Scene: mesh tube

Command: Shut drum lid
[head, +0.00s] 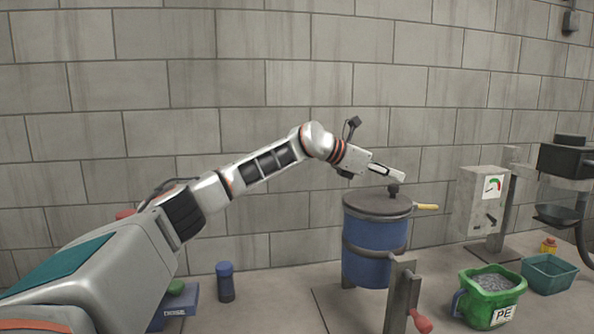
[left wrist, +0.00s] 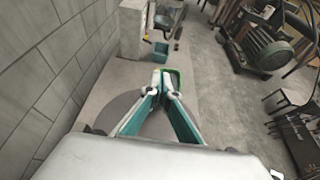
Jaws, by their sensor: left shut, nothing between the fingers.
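The blue drum (head: 372,240) stands upright in a metal stand in the head view. Its dark grey lid (head: 372,205) lies flat across the drum's top, with a black knob (head: 393,189) and a yellow handle (head: 427,207) on the right. I see no gap under the lid. My left gripper (head: 402,178) is shut and empty, just above the lid near the knob; I cannot tell whether it touches. In the left wrist view the fingers (left wrist: 168,76) meet at their tips, with the grey lid (left wrist: 118,108) below. My right gripper is not in view.
A red-handled post (head: 402,290) stands in front of the drum. To its right are a green PE bucket (head: 490,298) of grey pieces, a teal bin (head: 550,274) and a gauge box (head: 484,200). A block wall (head: 300,90) is behind. A dark blue bottle (head: 225,282) stands left.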

